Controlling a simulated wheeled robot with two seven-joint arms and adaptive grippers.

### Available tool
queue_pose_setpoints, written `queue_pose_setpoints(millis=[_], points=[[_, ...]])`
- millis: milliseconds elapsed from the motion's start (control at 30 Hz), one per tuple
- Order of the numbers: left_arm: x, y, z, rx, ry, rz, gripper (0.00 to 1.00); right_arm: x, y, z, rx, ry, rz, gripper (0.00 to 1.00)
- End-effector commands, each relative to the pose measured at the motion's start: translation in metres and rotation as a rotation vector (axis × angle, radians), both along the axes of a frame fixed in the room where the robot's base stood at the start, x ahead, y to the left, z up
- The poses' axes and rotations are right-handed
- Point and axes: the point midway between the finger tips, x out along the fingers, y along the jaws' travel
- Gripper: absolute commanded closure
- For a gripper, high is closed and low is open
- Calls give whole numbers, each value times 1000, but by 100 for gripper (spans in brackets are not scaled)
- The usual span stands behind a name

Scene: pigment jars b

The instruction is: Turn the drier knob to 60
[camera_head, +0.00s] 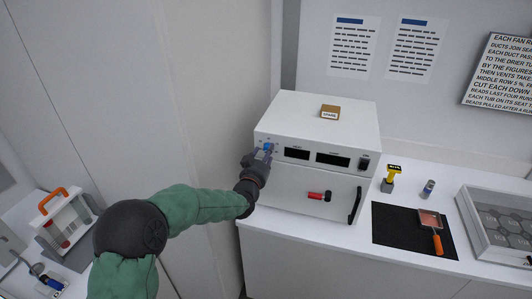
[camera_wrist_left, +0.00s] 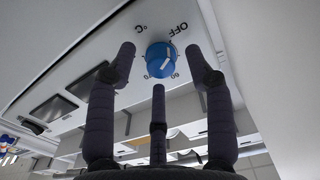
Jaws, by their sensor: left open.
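The white drier (camera_head: 316,142) stands on the counter against the wall. Its blue knob (camera_head: 268,147) is at the left end of the front panel. In the left wrist view the knob (camera_wrist_left: 159,62) has a white pointer line slanting between OFF and 60, nearer the upper right; its exact reading is hard to tell. OFF is printed above right, 60 below right. My left gripper (camera_head: 263,155) is at the panel, in front of the knob. In the left wrist view its fingers (camera_wrist_left: 160,62) are spread around the knob, with gaps visible. My right gripper is out of view.
Two dark displays sit right of the knob, and a dark handle (camera_head: 355,205) is on the drier door. A tall pale panel (camera_head: 130,90) stands left.

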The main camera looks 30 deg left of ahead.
Motion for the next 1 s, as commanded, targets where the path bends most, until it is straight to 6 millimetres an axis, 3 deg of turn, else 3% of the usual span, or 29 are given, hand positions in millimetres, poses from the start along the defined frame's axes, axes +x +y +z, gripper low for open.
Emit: queue_pose_setpoints(millis=[200, 467, 500, 667, 700, 1000], points=[[11, 2, 0, 0, -1, 0, 48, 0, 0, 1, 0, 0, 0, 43], [12, 3, 0, 0, 0, 0, 48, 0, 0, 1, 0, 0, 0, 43], [12, 3, 0, 0, 0, 0, 50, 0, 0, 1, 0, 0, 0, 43], [12, 3, 0, 0, 0, 0, 96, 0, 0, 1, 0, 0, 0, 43], [12, 3, 0, 0, 1, 0, 100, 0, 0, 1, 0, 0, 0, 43], [12, 3, -2, 19, 7, 0, 100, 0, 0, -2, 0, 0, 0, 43]])
